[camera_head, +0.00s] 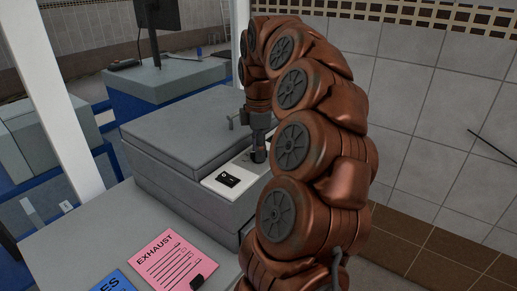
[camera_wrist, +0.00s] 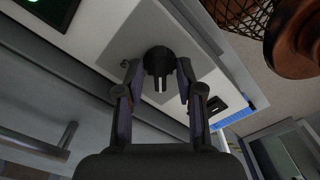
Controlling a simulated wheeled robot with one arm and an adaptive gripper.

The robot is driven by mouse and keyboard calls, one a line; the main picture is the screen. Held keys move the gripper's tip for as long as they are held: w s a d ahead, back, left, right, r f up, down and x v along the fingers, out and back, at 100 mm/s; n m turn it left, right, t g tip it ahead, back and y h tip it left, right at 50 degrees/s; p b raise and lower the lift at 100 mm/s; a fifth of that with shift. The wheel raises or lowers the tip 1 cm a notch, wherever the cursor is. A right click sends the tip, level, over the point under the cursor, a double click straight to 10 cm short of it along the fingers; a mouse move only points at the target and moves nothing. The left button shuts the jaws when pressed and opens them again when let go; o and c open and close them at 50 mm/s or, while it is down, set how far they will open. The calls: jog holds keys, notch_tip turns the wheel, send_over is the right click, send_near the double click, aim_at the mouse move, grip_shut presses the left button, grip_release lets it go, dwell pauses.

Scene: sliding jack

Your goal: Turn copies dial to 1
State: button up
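The copies dial (camera_wrist: 159,58) is a round black knob on a light grey plate of the machine's white control panel (camera_wrist: 118,28). My gripper (camera_wrist: 157,72) is open in the wrist view, with one finger on each side of the dial. Narrow gaps seem to show between the fingertips and the knob, but I cannot tell contact for sure. No number at the dial's setting can be read. In the head view my gripper (camera_head: 259,152) points down at the panel, and the dial cannot be told apart from the dark fingers there.
A green screen (camera_wrist: 48,10) is at the wrist view's upper left. The grey machine lid (camera_head: 190,125) has a handle close to my gripper. Pink (camera_head: 168,262) and blue (camera_head: 113,283) sheets lie in front.

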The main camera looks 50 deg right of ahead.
jog(key=shift+r, duration=0.2)
jog(key=shift+r, duration=3.55)
